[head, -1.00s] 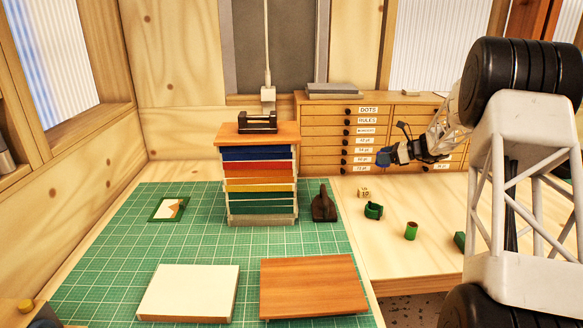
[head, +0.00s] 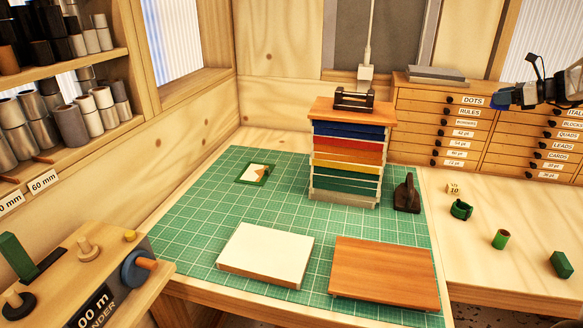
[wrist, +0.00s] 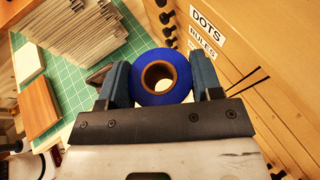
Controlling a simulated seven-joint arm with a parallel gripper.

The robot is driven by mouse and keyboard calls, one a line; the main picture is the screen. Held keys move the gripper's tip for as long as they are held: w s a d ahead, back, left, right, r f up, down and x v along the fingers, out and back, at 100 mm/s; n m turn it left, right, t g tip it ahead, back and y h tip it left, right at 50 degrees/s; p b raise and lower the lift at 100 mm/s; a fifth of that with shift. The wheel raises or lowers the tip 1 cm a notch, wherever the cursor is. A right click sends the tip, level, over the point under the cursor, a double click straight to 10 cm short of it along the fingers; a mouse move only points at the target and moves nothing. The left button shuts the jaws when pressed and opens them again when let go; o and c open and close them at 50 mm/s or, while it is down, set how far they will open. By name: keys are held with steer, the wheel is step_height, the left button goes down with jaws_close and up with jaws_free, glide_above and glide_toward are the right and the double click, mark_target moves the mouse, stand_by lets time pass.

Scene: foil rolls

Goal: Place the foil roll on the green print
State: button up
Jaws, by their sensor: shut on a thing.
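A blue foil roll (wrist: 160,78) with a brown core is held between the two fingers of my gripper (wrist: 162,82) in the wrist view, its open end facing the camera. In the head view my gripper (head: 506,97) is at the right edge, raised in front of the drawer cabinet; a bit of blue shows at its end. The green print (head: 255,174), a small card with a green border and a white and brown picture, lies flat on the green cutting mat at the back left, far from my gripper. Nothing lies on it.
A stack of coloured trays (head: 345,155) stands right of the print. A white board (head: 265,254) and a brown board (head: 385,272) lie in front. A dark tool (head: 407,193) stands beside the stack. Small green pieces (head: 501,239) lie at right. Left of the print is bare mat.

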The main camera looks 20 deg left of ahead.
steer(key=r, duration=0.4)
steer(key=a+r, duration=0.1)
steer(key=r, duration=0.1)
steer(key=shift+r, duration=0.2)
steer(key=s+a+r, duration=0.1)
steer(key=s+a, duration=0.2)
steer(key=a, duration=3.4)
steer(key=s+a+m+t, duration=0.1)
steer(key=s+a, duration=0.6)
steer(key=a, duration=0.4)
steer(key=s+a+f+h, duration=0.1)
steer(key=s+a, duration=0.7)
steer(key=a, duration=0.2)
steer(key=s+a+m+t, duration=0.1)
steer(key=s+a, duration=0.6)
steer(key=a, duration=0.4)
steer(key=f, duration=3)
steer(key=shift+d+f, duration=0.15)
steer(key=shift+d, duration=0.15)
steer(key=shift+w, duration=0.2)
